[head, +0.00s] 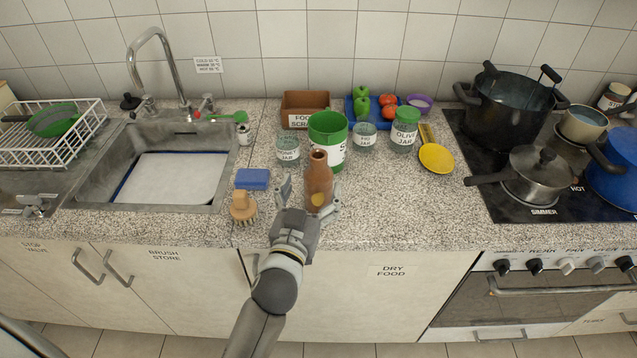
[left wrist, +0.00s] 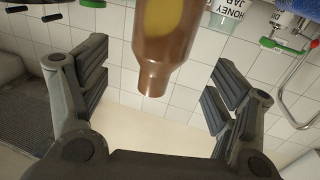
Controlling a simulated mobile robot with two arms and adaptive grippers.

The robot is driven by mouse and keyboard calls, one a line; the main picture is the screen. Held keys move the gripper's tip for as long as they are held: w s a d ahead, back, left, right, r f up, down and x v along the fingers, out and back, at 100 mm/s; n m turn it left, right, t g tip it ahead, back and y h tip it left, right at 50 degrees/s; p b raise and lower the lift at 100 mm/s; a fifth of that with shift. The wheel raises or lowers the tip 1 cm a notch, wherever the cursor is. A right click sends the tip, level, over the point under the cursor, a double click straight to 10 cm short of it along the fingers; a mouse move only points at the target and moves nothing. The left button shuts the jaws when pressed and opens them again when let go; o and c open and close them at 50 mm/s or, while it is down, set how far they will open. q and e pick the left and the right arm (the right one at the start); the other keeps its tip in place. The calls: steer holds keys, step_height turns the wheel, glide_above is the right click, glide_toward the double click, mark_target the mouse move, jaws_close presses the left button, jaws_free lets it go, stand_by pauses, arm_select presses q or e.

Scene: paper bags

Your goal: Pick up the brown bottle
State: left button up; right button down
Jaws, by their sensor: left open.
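The brown bottle (head: 318,178) stands upright on the speckled counter, in front of a green-and-white canister. It has a narrow neck and a yellow patch low on its side. My left gripper (head: 308,201) reaches it from the front, open, with one finger on each side of the bottle. In the left wrist view, which looks upside down, the bottle (left wrist: 165,40) hangs neck down between the spread fingers of the gripper (left wrist: 158,85), with clear gaps on both sides. My right gripper is not in view.
The canister (head: 327,128) is just behind the bottle. A honey jar (head: 288,148), a blue sponge (head: 252,179) and a wooden brush (head: 243,205) are to the left. An olive jar (head: 404,132) and a yellow spoon rest (head: 436,158) are right. The front counter right of the bottle is clear.

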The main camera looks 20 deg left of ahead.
mark_target(319, 173)
arm_select(q)
steer(key=shift+w, duration=0.5)
steer(key=shift+w+p, duration=0.35)
steer(key=shift+w, duration=0.3)
steer(key=shift+w+a+f+p, duration=0.15)
steer(key=shift+w+p, duration=0.35)
steer(key=shift+w, duration=1.45)
steer(key=shift+c, duration=0.8)
steer(key=c, duration=1.1)
